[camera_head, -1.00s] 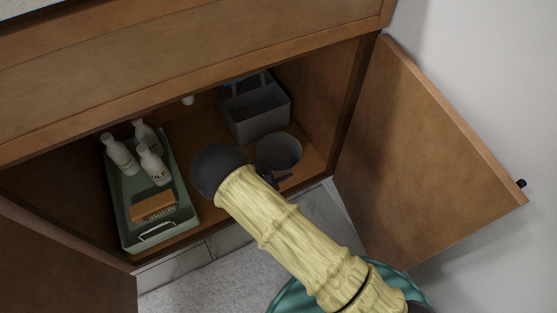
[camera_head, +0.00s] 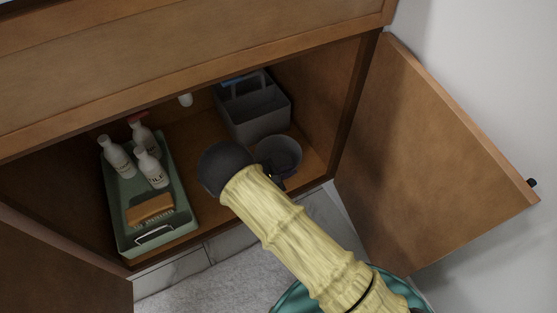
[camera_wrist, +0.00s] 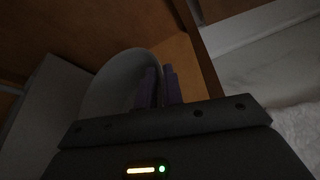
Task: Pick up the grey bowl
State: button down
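The grey bowl (camera_head: 281,151) stands on the cabinet floor at the right, in front of the grey caddy. My gripper (camera_head: 272,174) is at its near left side, partly hidden by my wrist. In the wrist view the bowl (camera_wrist: 112,82) is a pale curved shape left of and behind the fingers. My gripper's two dark fingers (camera_wrist: 160,88) are close together there, with the bowl's wall edge running between them. The gripper appears shut on this wall. The bowl still appears to rest on the cabinet floor.
A grey caddy (camera_head: 257,113) stands right behind the bowl. A green tray (camera_head: 183,196) with white bottles (camera_head: 117,157) and a brown brush (camera_head: 150,209) is at the left. The open right door (camera_head: 430,150) and cabinet side wall (camera_head: 335,90) bound the right side.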

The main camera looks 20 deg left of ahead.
dwell(0.4)
notch_tip(320, 180, up, 10)
jog(key=p, duration=0.6)
jog(key=shift+p, duration=0.4)
